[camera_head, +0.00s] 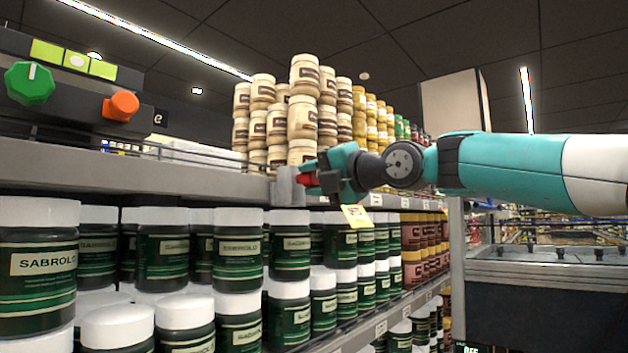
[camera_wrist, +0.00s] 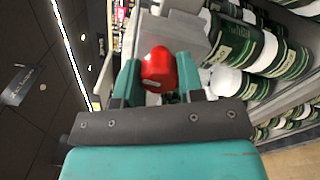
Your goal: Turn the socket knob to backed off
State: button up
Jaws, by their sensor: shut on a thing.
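The socket knob is red, with a short pale mark on its face. In the wrist view the knob (camera_wrist: 159,66) sits between the two teal fingers of my gripper (camera_wrist: 158,75), which is shut on it. A grey box (camera_wrist: 178,38) lies behind the knob. In the head view the red knob (camera_head: 308,180) is mostly covered by my gripper (camera_head: 318,178), at the right face of the grey box (camera_head: 287,186) on the shelf end. The knob's angle against any scale cannot be read.
Shelves of dark green jars (camera_head: 238,250) with white lids stand below and beside the gripper. Cream jars (camera_head: 303,95) are stacked behind it. A green knob (camera_head: 29,83) and an orange knob (camera_head: 121,106) are on a panel at left. A yellow tag (camera_head: 356,215) hangs just below the gripper.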

jog(key=o, duration=0.9)
jog(key=p+v, duration=0.1)
jog(key=v, duration=1.6)
jog(key=shift+s+d+f, duration=0.1)
jog(key=shift+s+d, duration=0.05)
jog(key=shift+d, duration=0.05)
